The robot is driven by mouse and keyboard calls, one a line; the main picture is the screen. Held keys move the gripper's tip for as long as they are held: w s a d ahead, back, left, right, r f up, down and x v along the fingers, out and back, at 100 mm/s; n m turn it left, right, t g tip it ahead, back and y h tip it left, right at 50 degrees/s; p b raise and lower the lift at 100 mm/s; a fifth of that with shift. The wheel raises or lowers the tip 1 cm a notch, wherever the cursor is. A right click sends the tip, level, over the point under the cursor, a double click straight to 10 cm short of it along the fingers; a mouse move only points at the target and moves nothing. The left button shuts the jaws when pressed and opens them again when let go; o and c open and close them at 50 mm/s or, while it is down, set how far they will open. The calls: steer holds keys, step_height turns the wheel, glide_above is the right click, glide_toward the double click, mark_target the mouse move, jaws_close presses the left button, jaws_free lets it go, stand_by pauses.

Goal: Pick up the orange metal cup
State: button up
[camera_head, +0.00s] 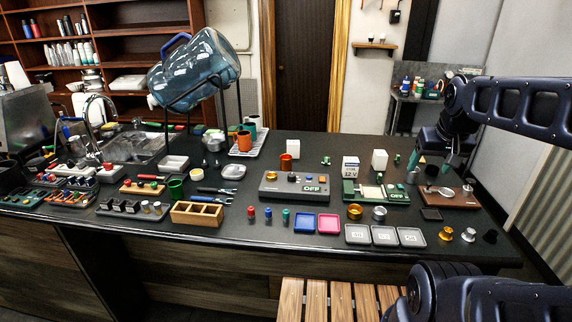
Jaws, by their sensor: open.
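An orange cup (244,141) stands on a white tray (262,150) near the middle back of the counter, beside green cups (251,128). A second, smaller orange cup (286,162) stands just behind the grey control box. I cannot tell from its look which one is metal. My gripper (433,166) hangs from my arm at the right, above the right end of the counter, pointing down. It is open and far to the right of both orange cups. Its fingers are small and dark in this view.
A large blue water bottle (195,68) on a rack rises at the back left. A wooden divided box (197,214) and coloured trays (305,223) lie along the front.

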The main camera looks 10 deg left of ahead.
steer(key=w+a+r+n+g, duration=0.1)
steer(key=w+a+r+n, duration=0.15)
steer(key=w, duration=0.35)
steer(key=w+a+r+n, duration=0.2)
steer(key=w+a, duration=0.1)
steer(key=w, duration=0.4)
steer(key=n+g, duration=0.4)
steer(key=n, duration=1.1)
glide_above(286, 161)
steer(key=w, duration=0.2)
step_height(286, 161, down, 21)
steer(key=shift+w+a+f, duration=0.1)
steer(key=shift+w+f, duration=0.05)
steer(key=shift+f, duration=2.35)
steer(key=shift+w+a+f, duration=0.1)
steer(key=shift+f, duration=2.35)
steer(key=c, duration=1.1)
steer(key=shift+r, duration=0.15)
